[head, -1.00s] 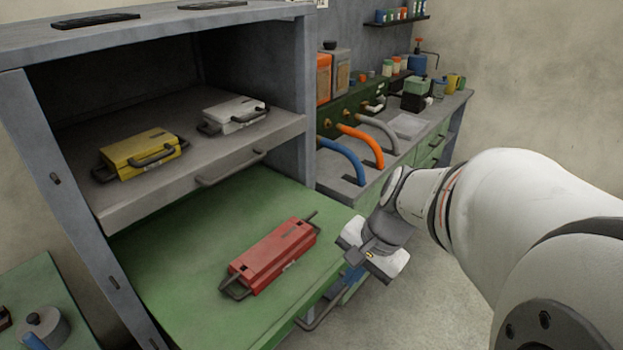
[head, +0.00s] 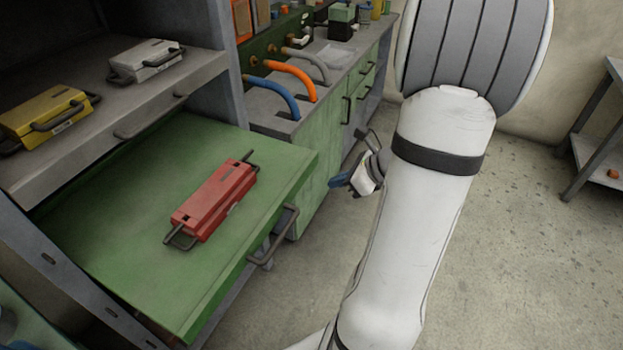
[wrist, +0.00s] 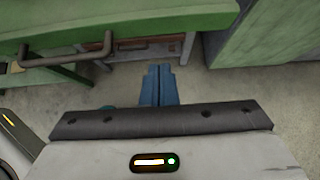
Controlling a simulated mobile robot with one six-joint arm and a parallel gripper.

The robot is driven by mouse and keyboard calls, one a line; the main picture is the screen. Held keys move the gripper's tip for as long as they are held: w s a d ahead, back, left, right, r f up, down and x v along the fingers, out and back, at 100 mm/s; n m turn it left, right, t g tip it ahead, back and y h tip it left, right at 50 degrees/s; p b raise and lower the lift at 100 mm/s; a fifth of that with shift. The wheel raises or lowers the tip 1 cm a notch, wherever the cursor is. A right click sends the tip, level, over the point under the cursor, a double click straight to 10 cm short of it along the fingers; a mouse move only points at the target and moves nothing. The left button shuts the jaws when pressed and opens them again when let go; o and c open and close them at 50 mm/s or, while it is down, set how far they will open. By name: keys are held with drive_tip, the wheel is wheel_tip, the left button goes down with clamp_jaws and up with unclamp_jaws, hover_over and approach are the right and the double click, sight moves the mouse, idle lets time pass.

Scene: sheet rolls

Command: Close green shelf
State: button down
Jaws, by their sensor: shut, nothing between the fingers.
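The green shelf (head: 130,215) is pulled out of the grey cabinet, with a dark bar handle (head: 273,237) on its front edge. A red case (head: 213,200) with dark handles lies on it. My gripper (head: 340,180) is to the right of the shelf's front edge, apart from it, and partly hidden behind my arm. In the wrist view its blue fingers (wrist: 159,84) are together and empty. The shelf's green front edge (wrist: 120,28) and its handle (wrist: 62,54) show ahead and to the left there, not touching the fingers.
A grey shelf (head: 100,125) above holds a yellow case (head: 48,115) and a white case (head: 146,60). A green workbench (head: 320,165) with hoses stands beyond the shelf. Open floor (head: 520,270) lies to the right, with a metal rack (head: 598,140) at the far right.

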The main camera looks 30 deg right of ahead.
sight(300, 184)
drive_tip(key=w+a+f, duration=0.2)
drive_tip(key=w, duration=0.1)
drive_tip(key=w+a+f, duration=0.1)
drive_tip(key=w+a, duration=0.1)
drive_tip(key=shift+w, duration=0.1)
drive_tip(key=shift+w+a+f, duration=0.1)
drive_tip(key=shift+w+a, duration=0.15)
drive_tip(key=shift+w, duration=0.25)
